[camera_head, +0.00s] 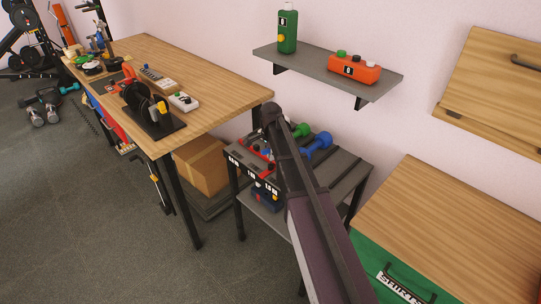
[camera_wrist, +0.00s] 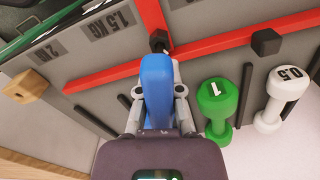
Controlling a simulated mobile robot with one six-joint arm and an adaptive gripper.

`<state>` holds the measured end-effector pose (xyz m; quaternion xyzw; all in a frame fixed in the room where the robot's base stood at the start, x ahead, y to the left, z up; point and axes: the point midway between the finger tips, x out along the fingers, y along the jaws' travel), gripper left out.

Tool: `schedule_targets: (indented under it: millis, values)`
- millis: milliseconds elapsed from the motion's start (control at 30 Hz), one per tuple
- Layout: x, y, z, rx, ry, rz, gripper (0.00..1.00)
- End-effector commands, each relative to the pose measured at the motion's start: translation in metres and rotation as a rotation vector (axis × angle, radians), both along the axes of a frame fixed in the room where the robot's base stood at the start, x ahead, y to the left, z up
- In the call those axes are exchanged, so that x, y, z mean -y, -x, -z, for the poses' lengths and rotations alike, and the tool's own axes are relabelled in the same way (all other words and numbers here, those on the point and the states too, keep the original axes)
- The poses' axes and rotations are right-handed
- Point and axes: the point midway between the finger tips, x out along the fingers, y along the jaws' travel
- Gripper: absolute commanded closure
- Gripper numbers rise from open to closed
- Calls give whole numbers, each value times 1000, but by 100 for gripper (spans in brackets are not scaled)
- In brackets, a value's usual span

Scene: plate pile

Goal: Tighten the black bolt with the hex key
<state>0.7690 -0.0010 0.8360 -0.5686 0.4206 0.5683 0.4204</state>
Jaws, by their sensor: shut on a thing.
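My gripper (camera_wrist: 159,108) is shut on a long blue piece (camera_wrist: 157,80), which looks like the handle of the hex key. The far end of the blue piece is at a small black piece (camera_wrist: 158,40) where two red bars cross. I cannot tell whether that piece is the bolt or the key's tip, or whether they touch. Another black hexagonal head (camera_wrist: 266,42) stands on the red bar to the right. In the head view my arm hides the gripper and what it holds.
A blue dumbbell (camera_head: 318,144) lies on the grey rack (camera_head: 346,172). A wooden workbench (camera_head: 205,72) with tools, a wall shelf (camera_head: 300,62) and a green cabinet (camera_head: 440,215) surround it.

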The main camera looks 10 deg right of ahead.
Motion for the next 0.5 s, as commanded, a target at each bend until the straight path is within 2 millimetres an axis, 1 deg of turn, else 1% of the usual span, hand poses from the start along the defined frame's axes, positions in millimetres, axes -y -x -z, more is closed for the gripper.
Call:
schedule_targets:
  millis: [100,200,500]
  values:
    - [0,0,0,0,-1,80,100]
    - [-1,0,0,0,-1,124,100]
    - [-1,0,0,-1,-2,141,100]
